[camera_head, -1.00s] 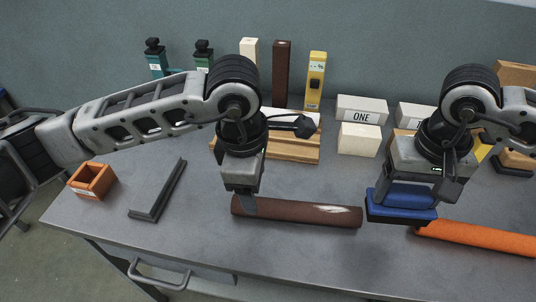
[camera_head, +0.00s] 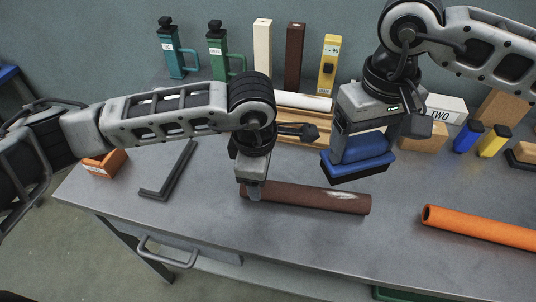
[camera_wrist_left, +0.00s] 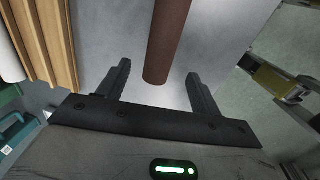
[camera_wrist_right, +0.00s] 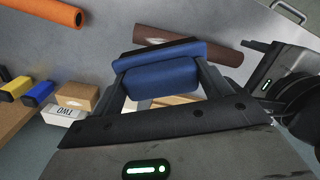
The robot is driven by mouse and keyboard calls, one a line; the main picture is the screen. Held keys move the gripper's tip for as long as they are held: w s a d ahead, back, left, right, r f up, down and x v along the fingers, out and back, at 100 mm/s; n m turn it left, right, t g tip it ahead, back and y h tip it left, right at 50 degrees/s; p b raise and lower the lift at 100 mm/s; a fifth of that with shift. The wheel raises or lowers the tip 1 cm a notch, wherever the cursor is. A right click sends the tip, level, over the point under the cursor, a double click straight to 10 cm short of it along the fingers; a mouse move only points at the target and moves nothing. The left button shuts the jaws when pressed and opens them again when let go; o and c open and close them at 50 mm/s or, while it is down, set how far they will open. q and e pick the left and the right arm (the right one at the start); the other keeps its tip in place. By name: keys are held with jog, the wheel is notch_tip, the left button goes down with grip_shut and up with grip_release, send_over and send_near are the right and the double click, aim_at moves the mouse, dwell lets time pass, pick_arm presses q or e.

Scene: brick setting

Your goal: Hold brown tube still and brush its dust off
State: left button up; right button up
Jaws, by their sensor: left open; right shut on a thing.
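The brown tube (camera_head: 315,197) lies on the grey table, with a pale dust patch near its right end. My left gripper (camera_head: 252,190) is at the tube's left end; in the left wrist view its open fingers (camera_wrist_left: 157,88) stand on either side of the brown tube (camera_wrist_left: 167,45), apart from it. My right gripper (camera_head: 352,138) is shut on a blue brush (camera_head: 358,158) with a dark underside. The brush is tilted and held above and behind the tube's right part. The right wrist view shows the brush (camera_wrist_right: 160,75) between the fingers.
An orange tube (camera_head: 480,226) lies at the right. An orange square holder (camera_head: 104,164) and a black angle piece (camera_head: 168,172) are at the left. A wooden rack (camera_head: 300,128), bottles, upright blocks and a box marked TWO (camera_head: 445,108) stand behind.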

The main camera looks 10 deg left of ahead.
pick_arm(q)
jog(key=f, duration=0.5)
jog(key=shift+w+f, duration=0.4)
jog(key=shift+c, duration=0.4)
jog(key=c, duration=1.2)
jog(key=shift+r, duration=0.1)
